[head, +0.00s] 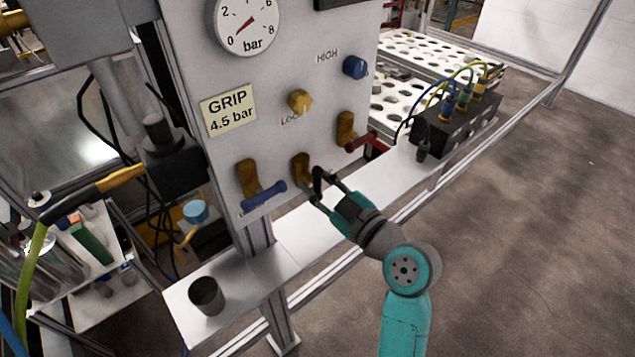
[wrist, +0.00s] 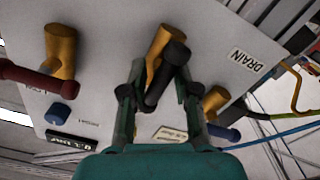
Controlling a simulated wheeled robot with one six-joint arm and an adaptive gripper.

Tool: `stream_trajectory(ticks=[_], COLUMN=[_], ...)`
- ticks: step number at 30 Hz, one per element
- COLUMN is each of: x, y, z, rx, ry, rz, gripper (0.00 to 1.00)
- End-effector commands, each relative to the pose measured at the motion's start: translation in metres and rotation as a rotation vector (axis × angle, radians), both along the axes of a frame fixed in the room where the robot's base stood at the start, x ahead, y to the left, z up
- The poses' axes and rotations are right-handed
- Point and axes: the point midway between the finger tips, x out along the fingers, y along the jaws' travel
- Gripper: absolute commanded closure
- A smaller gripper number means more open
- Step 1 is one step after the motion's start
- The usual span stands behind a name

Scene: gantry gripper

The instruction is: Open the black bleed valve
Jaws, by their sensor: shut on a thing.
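The black bleed valve has a brass body (head: 301,168) low on the grey panel, between the blue-handled and red-handled valves. Its black handle (head: 318,178) sticks out at my fingertips. In the wrist view the black handle (wrist: 172,70) runs slantwise between the two fingers, in front of its brass body (wrist: 160,45). My gripper (head: 326,190) reaches in from the lower right and is shut on the black handle; in the wrist view my gripper (wrist: 157,92) has one finger on each side of it. The fingers partly hide the handle.
The blue-handled valve (head: 263,196) is close on the left, the red-handled valve (head: 361,141) on the right. Yellow (head: 300,101) and blue (head: 355,67) knobs and a gauge (head: 246,24) are above. A narrow shelf (head: 300,236) below bears a grey cup (head: 207,296).

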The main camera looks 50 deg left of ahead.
Motion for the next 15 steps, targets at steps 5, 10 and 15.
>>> stream_trajectory(ticks=[5, 10, 15], x=[0.0007, 0.0007, 0.0007], y=[-0.0004, -0.0004, -0.0004], z=[-0.0004, -0.0004, -0.0003], rx=[-0.008, -0.011, -0.012], ry=[-0.081, -0.121, -0.135], rz=[-0.002, -0.002, -0.002], gripper=[1.0, 1.0, 1.0])
